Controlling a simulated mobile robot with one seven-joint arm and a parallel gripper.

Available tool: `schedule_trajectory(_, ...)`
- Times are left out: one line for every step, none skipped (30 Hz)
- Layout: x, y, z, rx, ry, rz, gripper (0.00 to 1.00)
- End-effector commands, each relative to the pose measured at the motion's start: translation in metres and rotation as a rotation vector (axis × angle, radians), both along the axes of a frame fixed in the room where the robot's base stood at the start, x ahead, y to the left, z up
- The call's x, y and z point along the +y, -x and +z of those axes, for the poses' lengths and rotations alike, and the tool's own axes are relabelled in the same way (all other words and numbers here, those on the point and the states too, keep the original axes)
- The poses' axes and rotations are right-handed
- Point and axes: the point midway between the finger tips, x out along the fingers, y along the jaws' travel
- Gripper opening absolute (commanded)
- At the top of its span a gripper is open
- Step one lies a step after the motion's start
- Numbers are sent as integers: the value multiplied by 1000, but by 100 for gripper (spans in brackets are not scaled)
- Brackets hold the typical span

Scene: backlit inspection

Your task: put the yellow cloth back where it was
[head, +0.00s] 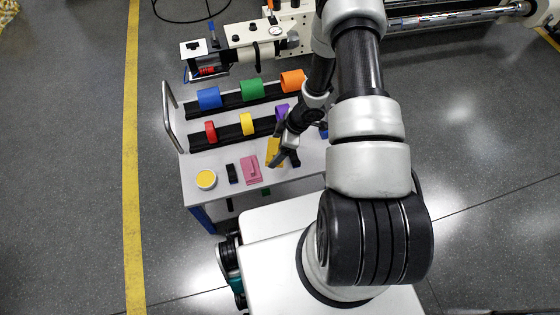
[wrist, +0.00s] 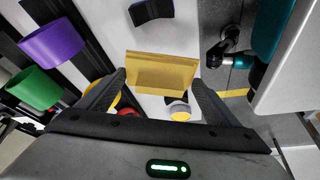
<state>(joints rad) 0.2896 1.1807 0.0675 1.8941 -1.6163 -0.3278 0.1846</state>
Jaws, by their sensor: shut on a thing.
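The yellow cloth (head: 272,151) is a flat folded piece over the right part of the white cart top (head: 213,195), to the right of the pink cloth (head: 251,170). My gripper (head: 283,157) is shut on it. In the wrist view, the yellow cloth (wrist: 161,72) spans the space between my two fingertips (wrist: 160,80), and its upper fold shows. My fingers hide part of it in the head view. Whether it touches the cart top is hard to tell.
A black block (head: 232,173) and a round tin with yellow contents (head: 206,180) stand left of the pink cloth. Behind are two black racks with coloured rolls, including a blue (head: 209,98), green (head: 251,90) and purple one (head: 281,111). A metal handle (head: 172,117) edges the cart's left side.

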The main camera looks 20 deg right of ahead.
Motion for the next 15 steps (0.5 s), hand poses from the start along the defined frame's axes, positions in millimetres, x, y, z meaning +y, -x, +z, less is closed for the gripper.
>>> schedule_trajectory(0,1,-17,2,-2,-1,67)
schedule_trajectory(0,1,-23,2,-2,-1,67)
schedule_trajectory(0,1,-29,2,-2,0,67)
schedule_trajectory(1,0,-33,0,-1,0,67)
schedule_trajectory(0,0,-37,0,-1,0,67)
schedule_trajectory(0,0,-40,0,-1,0,67)
schedule_trajectory(0,0,-41,0,0,-1,67)
schedule_trajectory(0,0,-43,0,0,-1,67)
schedule_trajectory(0,0,-45,0,0,-1,67)
schedule_trajectory(0,0,-48,0,0,-1,67)
schedule_trajectory(0,0,-51,0,0,0,67)
schedule_trajectory(0,0,-56,0,0,0,67)
schedule_trajectory(0,0,-60,0,0,0,67)
schedule_trajectory(0,0,-65,0,-1,0,67)
schedule_trajectory(0,1,-72,2,-2,0,67)
